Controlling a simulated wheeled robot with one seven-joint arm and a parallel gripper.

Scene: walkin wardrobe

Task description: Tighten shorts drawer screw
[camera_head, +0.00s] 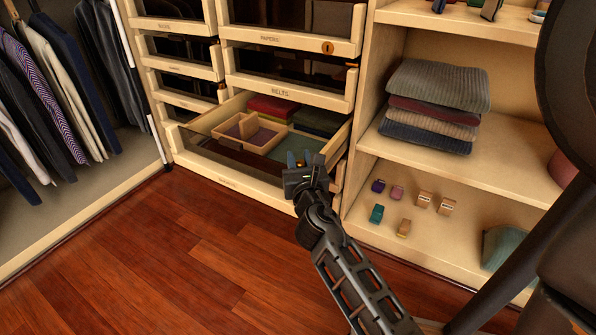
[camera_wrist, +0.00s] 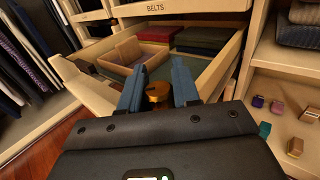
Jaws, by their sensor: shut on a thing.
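An open drawer (camera_head: 200,146) stands pulled out below the drawer labelled BELTS; its own label is too small to read. It holds a divided wooden tray and folded clothes. My gripper (camera_head: 299,160) is at the drawer's front right part, with its blue fingers pointing inward over it. In the wrist view, my gripper (camera_wrist: 158,88) is shut on a brass-coloured screw (camera_wrist: 157,92), whose round slotted head shows between the fingers. The screw's lower end is hidden, so I cannot tell whether it sits in the drawer.
Closed drawers rise above the open one. Right are shelves with folded sweaters (camera_head: 433,105) and small coloured items (camera_head: 424,199). Hanging jackets (camera_head: 50,90) are left. The wooden floor (camera_head: 150,260) in front is clear.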

